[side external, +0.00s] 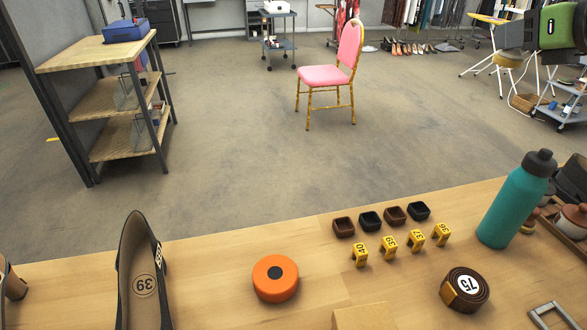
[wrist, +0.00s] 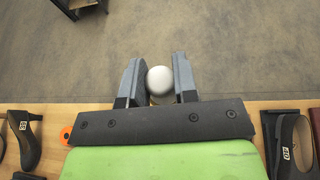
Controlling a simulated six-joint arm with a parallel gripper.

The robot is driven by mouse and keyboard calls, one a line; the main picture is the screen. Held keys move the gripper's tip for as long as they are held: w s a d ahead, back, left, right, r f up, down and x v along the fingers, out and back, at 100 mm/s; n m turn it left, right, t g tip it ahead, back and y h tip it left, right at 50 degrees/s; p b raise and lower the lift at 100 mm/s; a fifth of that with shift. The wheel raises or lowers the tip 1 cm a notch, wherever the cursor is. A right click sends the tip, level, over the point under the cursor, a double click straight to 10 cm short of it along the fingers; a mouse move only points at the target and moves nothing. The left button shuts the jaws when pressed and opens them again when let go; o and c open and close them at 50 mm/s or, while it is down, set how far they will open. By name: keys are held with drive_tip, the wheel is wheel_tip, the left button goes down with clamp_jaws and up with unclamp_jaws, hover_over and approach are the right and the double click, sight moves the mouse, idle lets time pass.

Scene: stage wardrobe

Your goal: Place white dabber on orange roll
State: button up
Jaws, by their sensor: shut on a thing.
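The white dabber (wrist: 160,80) shows its round white head between the fingers of my gripper (wrist: 157,82) in the wrist view. My gripper is shut on it and holds it up, with floor behind it. The dabber's lower part is hidden. The orange roll (side external: 275,285) lies flat on the wooden table near the front middle in the side view, with a dark round centre on top. A sliver of the orange roll (wrist: 66,134) shows beside my gripper's left side in the wrist view. I cannot make out the dabber in the side view.
A dark shoe (side external: 143,275) stands left of the roll. Yellow number markers (side external: 389,247), small dark boxes (side external: 370,221), a rolled brown belt (side external: 464,289) and a teal bottle (side external: 515,200) are to the right. A tan block (side external: 365,318) is at the front edge.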

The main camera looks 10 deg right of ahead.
drive_tip(key=w+a+n+g+y, duration=0.1)
drive_tip(key=a+n+y, duration=0.3)
drive_tip(key=a, duration=0.2)
drive_tip(key=n+g+y, duration=0.8)
drive_tip(key=n+g, duration=0.5)
hover_over(275, 273)
wheel_tip(275, 273, down, 22)
drive_tip(key=shift+r, duration=0.15)
drive_tip(key=shift+f, duration=2.4)
drive_tip(key=shift+f, duration=0.1)
drive_tip(key=o, duration=0.9)
